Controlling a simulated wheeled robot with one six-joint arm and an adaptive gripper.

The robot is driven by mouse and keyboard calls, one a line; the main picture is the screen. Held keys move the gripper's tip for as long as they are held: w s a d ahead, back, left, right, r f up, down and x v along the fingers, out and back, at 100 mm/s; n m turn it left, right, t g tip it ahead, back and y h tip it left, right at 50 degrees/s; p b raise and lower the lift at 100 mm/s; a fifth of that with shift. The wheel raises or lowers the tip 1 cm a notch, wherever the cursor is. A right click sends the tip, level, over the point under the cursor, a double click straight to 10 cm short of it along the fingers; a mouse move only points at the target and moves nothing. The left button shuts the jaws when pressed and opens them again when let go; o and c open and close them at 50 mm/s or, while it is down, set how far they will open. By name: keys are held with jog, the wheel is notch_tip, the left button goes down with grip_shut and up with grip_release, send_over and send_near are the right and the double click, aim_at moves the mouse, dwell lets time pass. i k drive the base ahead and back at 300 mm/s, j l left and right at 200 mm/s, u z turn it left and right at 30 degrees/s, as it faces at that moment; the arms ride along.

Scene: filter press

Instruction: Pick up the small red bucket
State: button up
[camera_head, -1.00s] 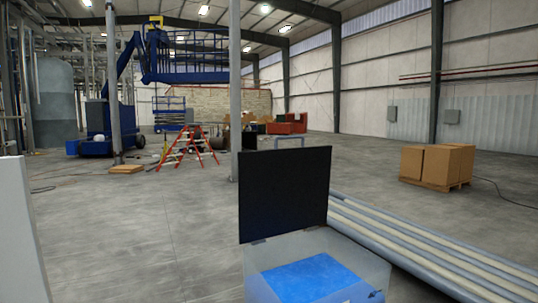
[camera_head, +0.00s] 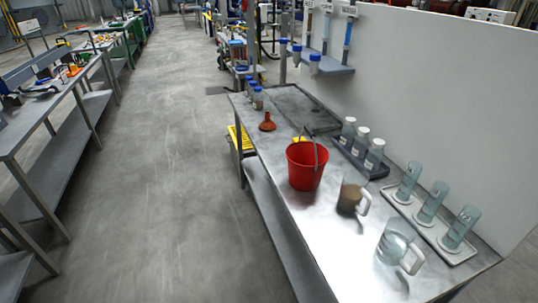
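The small red bucket (camera_head: 306,170) stands upright on a metal bench (camera_head: 290,222) right of the middle in the head view. Its thin handle (camera_head: 316,152) stands up above the rim. A dark grey object behind partly meets it in the picture. My gripper is not in view.
On the bench are an orange funnel (camera_head: 267,122), a jug of brown liquid (camera_head: 352,194), a clear jug (camera_head: 396,245), several capped bottles (camera_head: 361,141) and a tray of glass cylinders (camera_head: 429,204). A white panel (camera_head: 440,100) stands behind. Open floor (camera_head: 165,170) lies left, before another bench (camera_head: 50,85).

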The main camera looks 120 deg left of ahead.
aim_at(307, 160)
jog(key=u, duration=2.9)
